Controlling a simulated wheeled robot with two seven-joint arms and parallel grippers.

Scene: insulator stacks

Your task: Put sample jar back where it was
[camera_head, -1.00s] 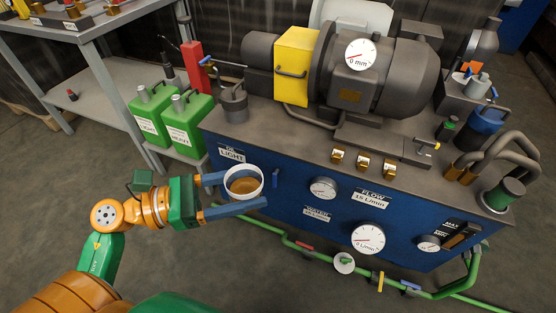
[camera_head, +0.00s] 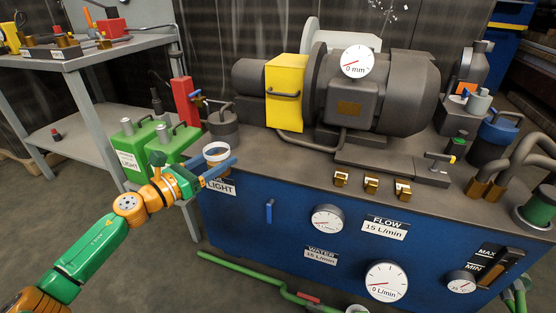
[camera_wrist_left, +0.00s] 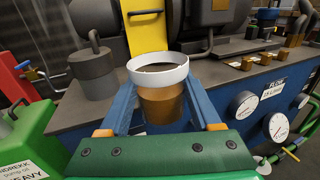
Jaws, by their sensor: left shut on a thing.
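The sample jar (camera_head: 216,155) is a small round jar with a white rim and brown contents. It is upright between the blue fingers of my left gripper (camera_head: 212,170), which is shut on it. In the head view it is at the front left corner of the blue machine, by the LIGHT label. In the left wrist view the jar (camera_wrist_left: 160,95) is between both fingers (camera_wrist_left: 158,105), with the grey machine top behind it. I cannot tell whether its base touches anything. My right gripper is not in view.
The blue machine (camera_head: 255,235) has a grey top (camera_head: 270,160) with bare room near its front left. A grey lidded pot (camera_head: 222,130), a red block (camera_head: 186,100) and a yellow guard (camera_head: 285,95) stand near.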

